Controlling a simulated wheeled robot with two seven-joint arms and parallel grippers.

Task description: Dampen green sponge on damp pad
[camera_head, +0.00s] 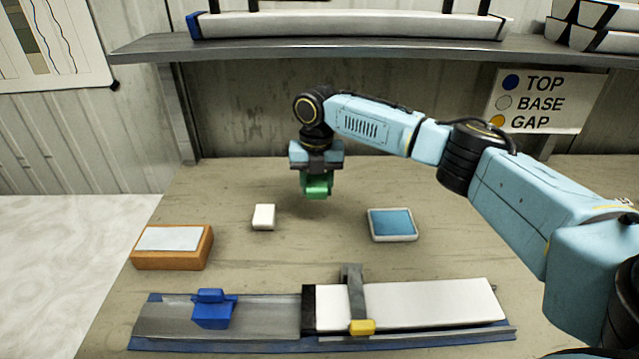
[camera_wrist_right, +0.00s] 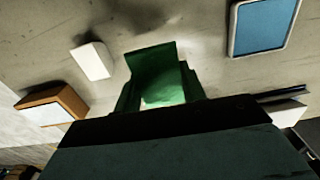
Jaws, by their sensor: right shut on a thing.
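The green sponge (camera_head: 317,190) is held in my right gripper (camera_head: 316,178), which is shut on it. They hang above the table, between a small white block and the blue pad. The sponge fills the middle of the right wrist view (camera_wrist_right: 160,75). The damp pad, most likely the blue pad in a white tray (camera_head: 392,223), lies flat on the table to the right of the sponge. It also shows at the top right of the right wrist view (camera_wrist_right: 262,25). Nothing rests on it. My left gripper is not in view.
A white block (camera_head: 264,217) and an orange box with a pale top (camera_head: 172,247) stand on the left. A rail with a blue slider (camera_head: 213,310) and a long white piece (camera_head: 430,304) lies in front. A shelf (camera_head: 370,50) spans the back above the table.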

